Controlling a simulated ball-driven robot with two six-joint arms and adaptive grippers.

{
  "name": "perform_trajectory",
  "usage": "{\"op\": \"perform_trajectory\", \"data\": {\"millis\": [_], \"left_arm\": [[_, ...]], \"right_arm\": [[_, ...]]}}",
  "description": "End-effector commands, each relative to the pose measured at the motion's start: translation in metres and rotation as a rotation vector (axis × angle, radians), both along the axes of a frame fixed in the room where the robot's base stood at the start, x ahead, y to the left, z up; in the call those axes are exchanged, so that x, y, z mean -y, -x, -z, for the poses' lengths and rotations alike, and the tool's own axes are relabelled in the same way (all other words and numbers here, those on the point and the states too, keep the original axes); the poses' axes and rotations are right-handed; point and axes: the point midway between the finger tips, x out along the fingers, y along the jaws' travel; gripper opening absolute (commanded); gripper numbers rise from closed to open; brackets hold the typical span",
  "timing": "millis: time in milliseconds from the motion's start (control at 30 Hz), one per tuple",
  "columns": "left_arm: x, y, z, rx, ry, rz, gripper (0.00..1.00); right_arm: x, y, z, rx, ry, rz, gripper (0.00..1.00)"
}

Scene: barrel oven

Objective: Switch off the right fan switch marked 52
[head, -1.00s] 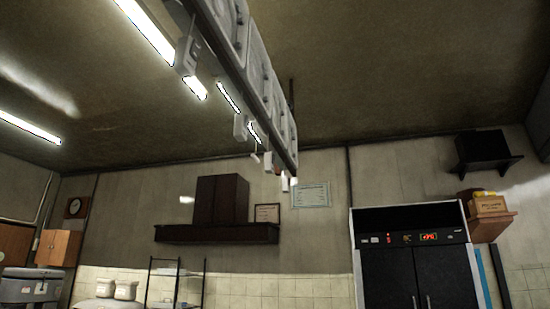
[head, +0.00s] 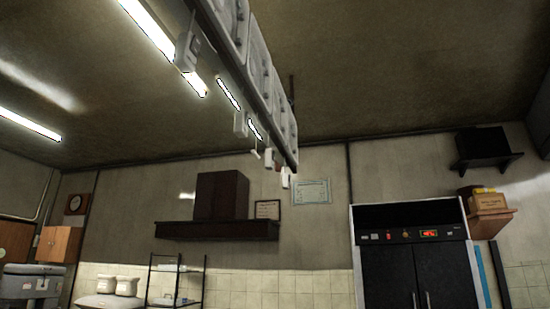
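A long rail with a row of grey fan-like boxes (head: 259,72) runs under the ceiling from top middle down to the centre. Several small pale switch-like boxes hang along its left side. The nearest (head: 187,51) is at the upper left of the rail, another (head: 240,124) hangs farther along, and smaller ones (head: 285,177) hang near the far end. No marking 52 can be read on any of them. Neither of my grippers is in view.
A black two-door cabinet (head: 388,277) with a red display stands at the right. A black wire rack (head: 177,282) and white containers (head: 127,286) stand below.

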Motion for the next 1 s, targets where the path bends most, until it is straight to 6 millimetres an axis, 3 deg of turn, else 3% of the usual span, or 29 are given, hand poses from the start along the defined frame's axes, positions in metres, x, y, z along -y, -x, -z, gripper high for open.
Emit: {"op": "perform_trajectory", "data": {"millis": [1000], "left_arm": [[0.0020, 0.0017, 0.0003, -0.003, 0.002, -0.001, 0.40]], "right_arm": [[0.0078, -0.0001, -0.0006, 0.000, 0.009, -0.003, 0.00]]}}
